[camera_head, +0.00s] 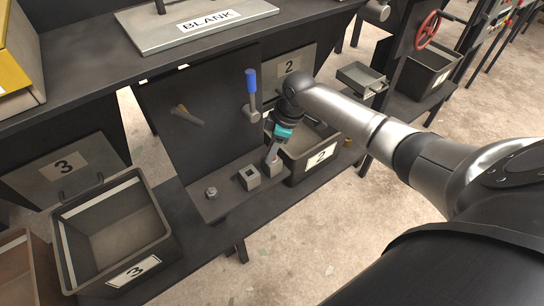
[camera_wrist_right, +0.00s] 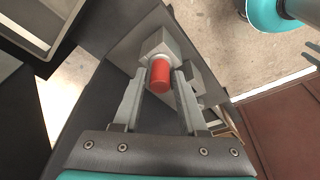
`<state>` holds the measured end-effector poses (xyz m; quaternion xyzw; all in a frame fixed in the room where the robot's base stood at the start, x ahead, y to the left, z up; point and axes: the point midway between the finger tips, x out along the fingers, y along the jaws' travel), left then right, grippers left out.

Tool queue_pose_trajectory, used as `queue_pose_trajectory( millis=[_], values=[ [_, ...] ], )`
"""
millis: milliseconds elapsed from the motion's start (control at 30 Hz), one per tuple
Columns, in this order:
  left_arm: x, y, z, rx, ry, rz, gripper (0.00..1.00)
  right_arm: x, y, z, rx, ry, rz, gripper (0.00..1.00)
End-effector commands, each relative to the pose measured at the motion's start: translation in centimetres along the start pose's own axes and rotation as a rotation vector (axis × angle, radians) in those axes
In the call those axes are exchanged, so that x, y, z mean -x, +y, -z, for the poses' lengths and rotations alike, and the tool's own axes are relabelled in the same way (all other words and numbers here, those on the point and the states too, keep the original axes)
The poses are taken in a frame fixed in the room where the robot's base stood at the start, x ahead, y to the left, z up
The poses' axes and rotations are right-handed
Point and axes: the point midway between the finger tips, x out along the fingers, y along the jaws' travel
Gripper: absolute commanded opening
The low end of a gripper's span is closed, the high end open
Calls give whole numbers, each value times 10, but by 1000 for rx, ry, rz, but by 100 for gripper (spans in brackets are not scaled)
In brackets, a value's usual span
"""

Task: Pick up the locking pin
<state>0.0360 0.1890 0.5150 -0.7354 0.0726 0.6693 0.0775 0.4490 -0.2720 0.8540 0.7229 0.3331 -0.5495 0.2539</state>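The locking pin seems to be the red-capped cylinder (camera_wrist_right: 160,75) in the right wrist view. It stands at a pale grey block (camera_wrist_right: 168,45). My right gripper (camera_wrist_right: 160,82) has one finger on each side of the red cap, with what look like narrow gaps, so it appears open around it. In the head view my right gripper (camera_head: 272,153) points down at a small grey block (camera_head: 272,169) on the shelf, and the red cap is hidden or too small to make out. My left gripper is not in the head view.
Beside that block stand a square-holed block (camera_head: 249,178) and a round metal part (camera_head: 211,192). A blue-handled lever (camera_head: 251,82) is on the panel behind. Bin 2 (camera_head: 322,156) is close on the right and bin 3 (camera_head: 137,270) at lower left.

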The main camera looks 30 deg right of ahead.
Motion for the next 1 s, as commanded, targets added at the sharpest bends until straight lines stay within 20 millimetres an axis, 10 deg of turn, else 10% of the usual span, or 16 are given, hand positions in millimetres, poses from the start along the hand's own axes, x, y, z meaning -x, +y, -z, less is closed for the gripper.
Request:
queue_pose_trajectory(
  millis=[333, 1000],
  values=[
    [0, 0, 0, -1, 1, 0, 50, 0, 0, 0, 0, -1, 0, 1],
    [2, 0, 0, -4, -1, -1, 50, 7, 0, 2, 0, 0, -1, 0]
  ],
)
